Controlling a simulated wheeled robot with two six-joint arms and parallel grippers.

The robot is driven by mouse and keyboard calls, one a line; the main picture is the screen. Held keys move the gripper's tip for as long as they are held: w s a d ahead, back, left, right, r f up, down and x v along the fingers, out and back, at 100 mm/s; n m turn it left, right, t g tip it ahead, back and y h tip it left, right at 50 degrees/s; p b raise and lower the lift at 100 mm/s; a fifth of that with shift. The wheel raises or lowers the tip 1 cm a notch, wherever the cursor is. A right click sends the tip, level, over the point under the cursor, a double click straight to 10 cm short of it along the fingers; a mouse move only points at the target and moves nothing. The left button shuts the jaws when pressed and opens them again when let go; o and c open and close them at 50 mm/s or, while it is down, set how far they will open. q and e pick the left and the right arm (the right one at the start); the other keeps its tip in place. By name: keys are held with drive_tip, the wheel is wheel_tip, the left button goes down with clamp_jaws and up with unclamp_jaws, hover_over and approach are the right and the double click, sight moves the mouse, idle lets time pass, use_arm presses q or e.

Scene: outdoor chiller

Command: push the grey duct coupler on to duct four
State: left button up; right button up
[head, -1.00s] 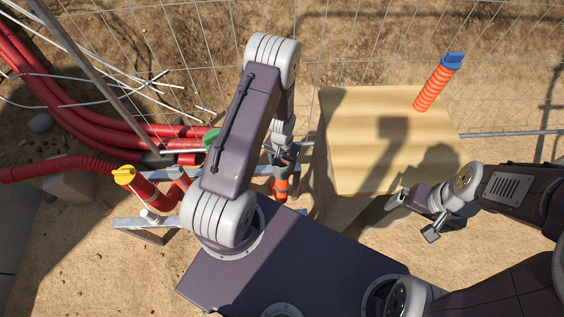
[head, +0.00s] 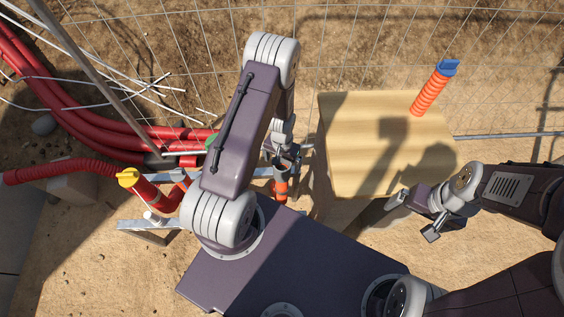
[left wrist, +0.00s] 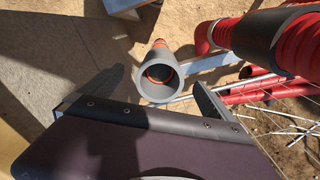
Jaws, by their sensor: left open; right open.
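The grey duct coupler (left wrist: 157,90) is a short grey sleeve around the upper end of an upright orange-red duct (left wrist: 160,46). In the left wrist view its open mouth faces the camera, with orange inside. In the head view the coupler (head: 281,164) shows just below my left gripper (head: 287,153). My left gripper is open, its fingers (left wrist: 158,77) spread on either side of the coupler with gaps. How far the coupler sits down the duct is hard to tell. My right gripper (head: 417,217) is open and empty, beside the wooden box.
A plywood box (head: 350,115) carries a blue-capped orange duct (head: 432,92). A yellow-capped duct (head: 148,190) and a green cap (head: 211,141) stand to the left. Thick red ducts (head: 75,110), white rods and a wire fence lie behind. A metal rail (head: 140,224) runs below the ducts.

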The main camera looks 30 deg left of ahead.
use_arm(q)
wheel_tip(320, 180, up, 4)
drive_tip(key=p, duration=0.2)
drive_tip(key=shift+r+p, duration=0.1)
drive_tip(key=shift+p, duration=0.3)
wheel_tip(320, 180, up, 9)
drive_tip(key=p, duration=0.1)
